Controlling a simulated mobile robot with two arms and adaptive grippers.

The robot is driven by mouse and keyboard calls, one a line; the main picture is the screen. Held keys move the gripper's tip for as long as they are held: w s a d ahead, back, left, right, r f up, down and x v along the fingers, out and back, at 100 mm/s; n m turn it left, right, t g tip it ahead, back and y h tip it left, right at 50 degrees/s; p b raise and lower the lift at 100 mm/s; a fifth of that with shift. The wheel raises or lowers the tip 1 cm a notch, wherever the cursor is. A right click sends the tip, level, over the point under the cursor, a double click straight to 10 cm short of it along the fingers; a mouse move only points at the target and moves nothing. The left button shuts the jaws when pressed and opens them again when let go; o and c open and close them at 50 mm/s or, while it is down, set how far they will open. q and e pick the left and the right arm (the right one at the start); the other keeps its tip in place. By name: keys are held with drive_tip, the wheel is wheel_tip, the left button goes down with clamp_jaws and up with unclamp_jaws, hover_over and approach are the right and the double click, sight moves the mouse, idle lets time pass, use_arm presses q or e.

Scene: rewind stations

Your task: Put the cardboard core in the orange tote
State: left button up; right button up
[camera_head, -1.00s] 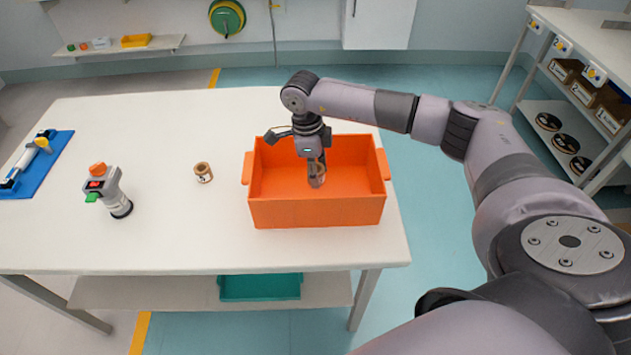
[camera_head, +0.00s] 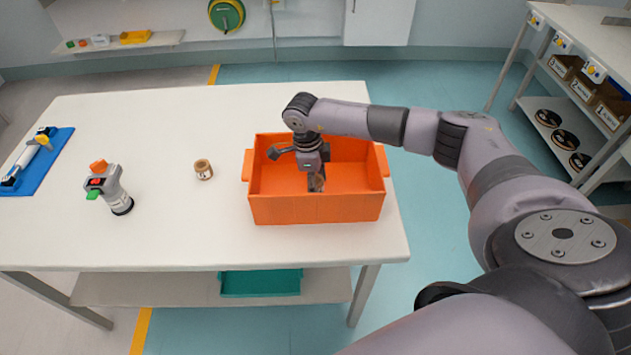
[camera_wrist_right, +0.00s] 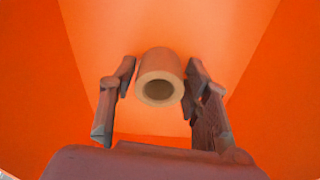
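The orange tote (camera_head: 318,209) stands on the white table near its right end. My right gripper (camera_head: 316,184) is down inside the tote, pointing downward. In the right wrist view the cardboard core (camera_wrist_right: 160,78), a short tan hollow tube, lies between the two fingers of my right gripper (camera_wrist_right: 160,82). Narrow orange gaps show between the core and both fingers, so the gripper looks open around it. In the head view the core is a small brown patch, mostly hidden by the gripper. My left gripper is not in view.
On the table (camera_head: 150,235) left of the tote are a small brown labelled roll (camera_head: 203,169), a grey handheld device (camera_head: 109,187) with orange and green parts, and a blue mat (camera_head: 48,170) holding a tool. A teal tray (camera_head: 260,284) sits on the lower shelf.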

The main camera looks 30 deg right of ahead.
drive_tip(key=shift+o, duration=1)
drive_tip(key=shift+r, duration=0.25)
wheel_tip(320, 180, up, 12)
drive_tip(key=a+b, duration=0.1)
drive_tip(key=b, duration=0.1)
drive_tip(key=shift+w+f, duration=0.15)
drive_tip(key=shift+w, duration=0.3)
